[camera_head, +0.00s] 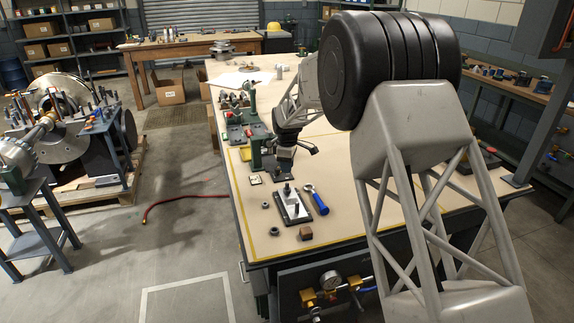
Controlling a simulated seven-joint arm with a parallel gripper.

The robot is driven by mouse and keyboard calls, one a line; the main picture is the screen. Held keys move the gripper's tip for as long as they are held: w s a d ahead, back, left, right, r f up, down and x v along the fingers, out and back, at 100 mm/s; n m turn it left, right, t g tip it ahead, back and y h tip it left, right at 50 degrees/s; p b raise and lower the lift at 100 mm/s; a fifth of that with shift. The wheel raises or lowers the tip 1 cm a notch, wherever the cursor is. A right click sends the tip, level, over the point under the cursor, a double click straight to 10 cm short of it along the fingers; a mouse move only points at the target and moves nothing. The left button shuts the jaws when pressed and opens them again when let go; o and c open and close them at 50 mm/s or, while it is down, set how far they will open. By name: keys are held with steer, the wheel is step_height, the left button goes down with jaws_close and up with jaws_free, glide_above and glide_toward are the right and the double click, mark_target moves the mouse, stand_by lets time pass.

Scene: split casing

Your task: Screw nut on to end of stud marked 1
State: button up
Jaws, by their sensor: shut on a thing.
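My gripper (285,160) points down over a dark plate (300,171) near the left side of the bench. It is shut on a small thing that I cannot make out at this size. A dark and light plate (294,208) with upright studs lies in front of it. I cannot read any number beside the studs. One loose nut (265,205) lies left of this plate, and another nut (274,231) lies nearer the front edge.
A blue-handled wrench (319,204) lies right of the studded plate. A small brown block (306,233) sits in front. A green fixture (254,135) stands behind on the left. A small card (255,180) lies nearby. The bench's front left corner is clear.

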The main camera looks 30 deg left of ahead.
mark_target(287, 183)
steer(key=shift+f, duration=2.4)
steer(key=shift+f, duration=0.55)
steer(key=m, duration=1.3)
steer(key=shift+f+m, duration=0.1)
steer(key=shift+m, duration=0.3)
steer(key=o, duration=1)
steer(key=shift+r, duration=2.55)
